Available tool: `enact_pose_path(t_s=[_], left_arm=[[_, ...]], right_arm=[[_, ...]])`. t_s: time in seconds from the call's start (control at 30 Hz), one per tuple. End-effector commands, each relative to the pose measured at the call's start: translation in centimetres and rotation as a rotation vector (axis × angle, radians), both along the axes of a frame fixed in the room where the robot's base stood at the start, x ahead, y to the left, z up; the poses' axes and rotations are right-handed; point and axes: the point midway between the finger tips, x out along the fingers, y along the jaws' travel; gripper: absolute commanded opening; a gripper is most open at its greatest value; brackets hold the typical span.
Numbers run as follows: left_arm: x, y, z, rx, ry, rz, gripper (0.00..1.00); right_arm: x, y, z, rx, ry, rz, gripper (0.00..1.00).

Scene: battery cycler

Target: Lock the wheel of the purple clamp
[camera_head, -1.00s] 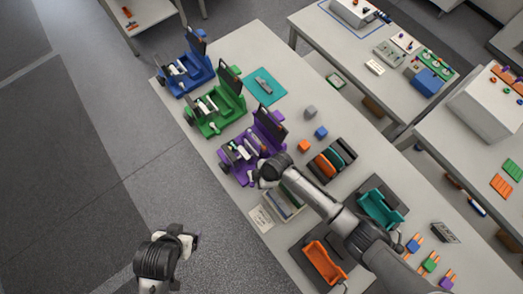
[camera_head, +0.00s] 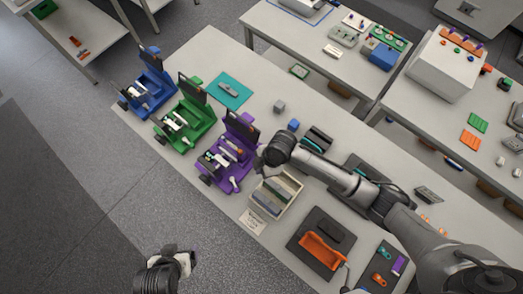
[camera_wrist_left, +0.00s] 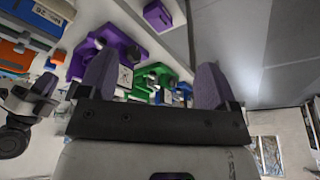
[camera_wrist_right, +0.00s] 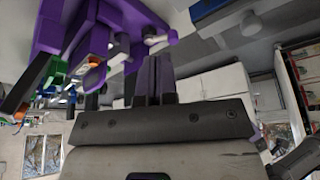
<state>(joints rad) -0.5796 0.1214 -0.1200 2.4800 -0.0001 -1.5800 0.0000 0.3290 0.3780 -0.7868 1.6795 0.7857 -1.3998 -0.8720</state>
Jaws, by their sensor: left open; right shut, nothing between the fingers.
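The purple clamp (camera_head: 240,132) stands near the table's front edge, the nearest of a row of three clamps. A small white knob or lever end (camera_head: 234,182) shows at its front right, and a dark round part (camera_head: 205,180) at its front left. My right gripper (camera_head: 262,168) is shut and empty, just right of the clamp. In the right wrist view the fingers (camera_wrist_right: 154,76) point toward the purple body (camera_wrist_right: 110,15), with a white knob (camera_wrist_right: 158,38) close above the fingertips. Contact cannot be told. My left gripper (camera_head: 190,262) is open and empty, off the table.
The green clamp (camera_head: 203,118) and the blue clamp (camera_head: 158,80) stand farther left. A bin of upright plates (camera_head: 295,208) stands right of the purple clamp, near my right forearm. An orange tray (camera_head: 322,252) lies nearer the right. The floor around my left gripper is clear.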

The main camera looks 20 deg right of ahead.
Motion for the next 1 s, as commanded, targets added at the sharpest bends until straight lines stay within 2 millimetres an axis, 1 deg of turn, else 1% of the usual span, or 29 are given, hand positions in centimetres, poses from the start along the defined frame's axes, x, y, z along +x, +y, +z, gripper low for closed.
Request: enact_pose_path(t_s=[0.1, 0.37, 0.47, 0.53, 0.67, 0.77, 0.87, 0.97, 1.0], left_arm=[[0.0, 0.1, 0.0, 0.004, 0.0, -0.003, 0.84], [0.0, 0.2, -0.1, 0.005, 0.0, -0.004, 0.84], [0.0, 0.1, -0.1, 0.004, 0.0, -0.003, 0.74], [0.0, 0.1, -0.1, 0.003, 0.001, -0.002, 0.67], [0.0, -0.1, 0.0, -0.003, 0.0, 0.002, 0.55], [0.0, -0.2, 0.0, -0.008, 0.001, 0.005, 0.45], [0.0, -0.3, 0.0, -0.009, 0.001, 0.005, 0.36], [0.0, -0.2, 0.0, -0.009, 0.001, 0.005, 0.26], [0.0, -0.2, 0.0, -0.008, 0.001, 0.006, 0.22]], right_arm=[[0.0, -0.1, 0.3, 0.001, 0.0, 0.001, 0.0], [0.0, -0.1, 0.3, 0.001, 0.0, 0.001, 0.0], [-0.2, 0.0, 0.3, 0.003, 0.001, -0.006, 0.0], [-0.9, 0.3, 0.4, 0.011, 0.005, -0.032, 0.0], [-3.4, 0.9, 0.8, 0.036, 0.013, -0.159, 0.0], [-5.9, 0.5, 1.7, 0.055, 0.023, -0.336, 0.0], [-8.3, -1.2, 2.7, 0.059, 0.033, -0.552, 0.0], [-10.7, -3.7, 3.6, 0.046, 0.042, -0.777, 0.0], [-11.6, -4.8, 4.0, 0.037, 0.045, -0.863, 0.0]])
